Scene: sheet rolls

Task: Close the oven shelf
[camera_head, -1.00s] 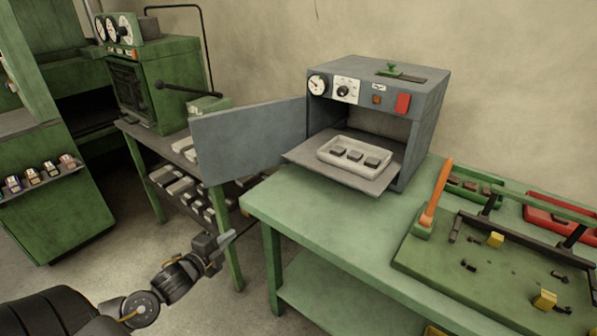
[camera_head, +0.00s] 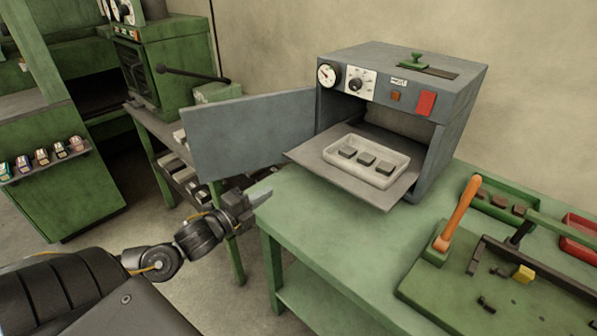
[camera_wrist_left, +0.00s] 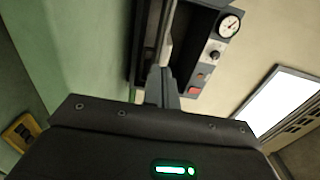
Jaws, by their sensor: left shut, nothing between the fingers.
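The grey oven (camera_head: 400,95) stands on the green table with its door (camera_head: 250,135) swung open to the left. Its shelf (camera_head: 380,190) is pulled out toward the front and bears a pale tray (camera_head: 372,174) with dark blocks in it. My left gripper (camera_head: 262,196) is shut and empty, in front of and to the left of the shelf, near the table's left corner and below the door. In the left wrist view the gripper's fingers (camera_wrist_left: 162,90) point toward the oven (camera_wrist_left: 205,50), whose gauge and red switch show. My right gripper is not in view.
The green table (camera_head: 300,240) has bare room in front of the oven. A green fixture with an orange handle (camera_head: 458,212) stands at the right, near a red tray (camera_head: 582,238). A green machine (camera_head: 170,70) on another bench stands at the back left.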

